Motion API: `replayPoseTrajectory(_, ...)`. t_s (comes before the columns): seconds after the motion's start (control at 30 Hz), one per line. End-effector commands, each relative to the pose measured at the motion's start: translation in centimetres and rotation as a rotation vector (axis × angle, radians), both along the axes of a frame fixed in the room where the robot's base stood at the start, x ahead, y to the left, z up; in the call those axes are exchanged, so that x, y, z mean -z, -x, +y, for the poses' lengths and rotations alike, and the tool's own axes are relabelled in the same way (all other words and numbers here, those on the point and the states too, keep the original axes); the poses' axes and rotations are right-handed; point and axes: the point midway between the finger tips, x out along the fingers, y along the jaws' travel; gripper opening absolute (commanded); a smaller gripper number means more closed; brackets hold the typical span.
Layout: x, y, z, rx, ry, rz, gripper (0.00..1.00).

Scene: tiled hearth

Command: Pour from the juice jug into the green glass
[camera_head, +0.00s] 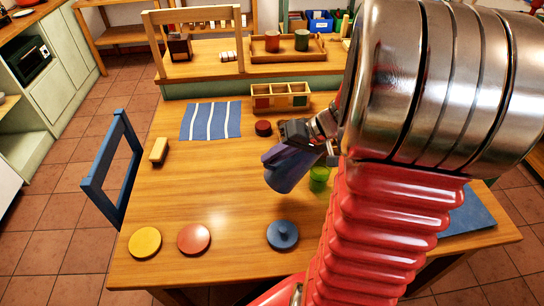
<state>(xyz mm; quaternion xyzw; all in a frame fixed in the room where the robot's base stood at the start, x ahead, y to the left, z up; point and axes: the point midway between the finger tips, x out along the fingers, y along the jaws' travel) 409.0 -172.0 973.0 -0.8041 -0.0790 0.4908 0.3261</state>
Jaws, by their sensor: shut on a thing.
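My gripper (296,131) is shut on a blue-purple jug (288,168), which I take to be the juice jug. It holds the jug tilted above the wooden table. The green glass (319,179) stands on the table just right of the jug, close to its right end in the picture. My arm covers the area right of the glass. I cannot see any liquid stream or the contents of the jug.
A dark red round piece (263,128) and a divided wooden box (281,97) are behind the jug. A striped cloth (211,120) and yellow block (158,150) lie left. Yellow (145,242), red (194,238) and blue (283,235) discs are in front. The table's left middle is clear.

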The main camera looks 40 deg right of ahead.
Motion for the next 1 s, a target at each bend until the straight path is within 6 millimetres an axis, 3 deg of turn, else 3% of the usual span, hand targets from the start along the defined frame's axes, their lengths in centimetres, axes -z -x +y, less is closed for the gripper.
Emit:
replayPoseTrajectory(0.8,3.9,-0.1,0.0,-0.001,-0.001,0.000,0.00)
replayPoseTrajectory(1.0,2.8,0.0,-0.4,0.002,-0.068,-0.018,0.00)
